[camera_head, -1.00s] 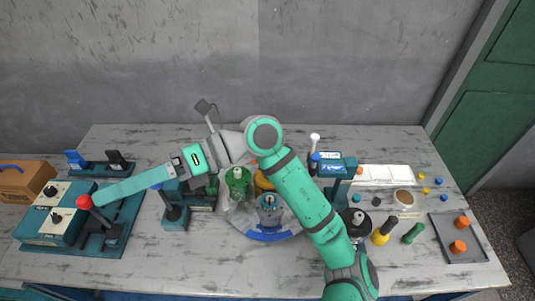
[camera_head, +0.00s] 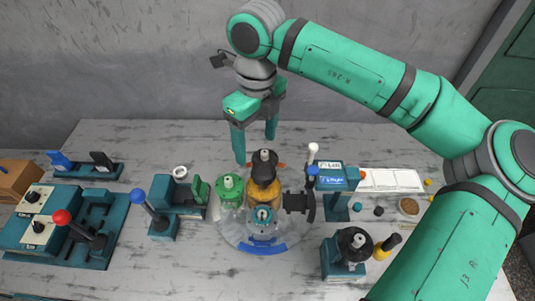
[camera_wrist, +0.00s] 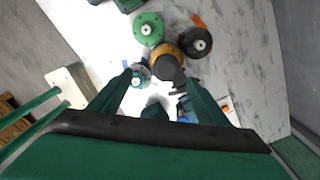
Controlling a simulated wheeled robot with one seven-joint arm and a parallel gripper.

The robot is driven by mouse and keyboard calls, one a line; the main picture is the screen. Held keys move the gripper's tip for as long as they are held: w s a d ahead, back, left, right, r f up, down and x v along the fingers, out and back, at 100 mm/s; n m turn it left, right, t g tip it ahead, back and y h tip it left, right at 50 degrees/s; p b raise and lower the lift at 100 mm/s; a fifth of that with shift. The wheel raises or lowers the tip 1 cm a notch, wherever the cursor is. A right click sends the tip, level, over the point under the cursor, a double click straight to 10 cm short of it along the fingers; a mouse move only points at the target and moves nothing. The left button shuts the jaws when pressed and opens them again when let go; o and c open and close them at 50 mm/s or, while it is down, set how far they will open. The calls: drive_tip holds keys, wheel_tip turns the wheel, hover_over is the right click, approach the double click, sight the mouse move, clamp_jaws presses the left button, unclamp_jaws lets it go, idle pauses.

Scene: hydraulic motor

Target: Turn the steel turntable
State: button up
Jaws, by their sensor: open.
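The steel turntable (camera_head: 232,238) is a pale grey round plate in the middle of the table. It carries a green-topped canister (camera_head: 230,188), an orange body with a black top (camera_head: 264,180), and a grey-teal part (camera_head: 263,216). A blue arc (camera_head: 264,248) lies at its front edge. My gripper (camera_head: 255,150) is open and empty, pointing down behind the turntable, apart from its parts as far as I can tell. In the wrist view, the orange body (camera_wrist: 166,66), green canister (camera_wrist: 149,27) and grey-teal part (camera_wrist: 139,76) show beyond my fingers (camera_wrist: 156,88).
A blue-knobbed lever (camera_head: 139,197) stands left of the turntable, and a red-knobbed lever unit (camera_head: 62,217) farther left. A teal stand (camera_head: 335,185) and a black-topped teal block (camera_head: 350,250) are to the right. The table behind the turntable's left side is mostly bare.

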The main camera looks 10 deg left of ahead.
sight(263, 169)
drive_tip(key=f, duration=0.3)
drive_tip(key=d+f, duration=0.1)
drive_tip(key=f, duration=0.5)
drive_tip(key=shift+w+d, duration=0.15)
drive_tip(key=shift+w, duration=0.15)
drive_tip(key=shift+w+f, duration=0.1)
drive_tip(key=shift+f, duration=0.65)
drive_tip(key=c, duration=1.5)
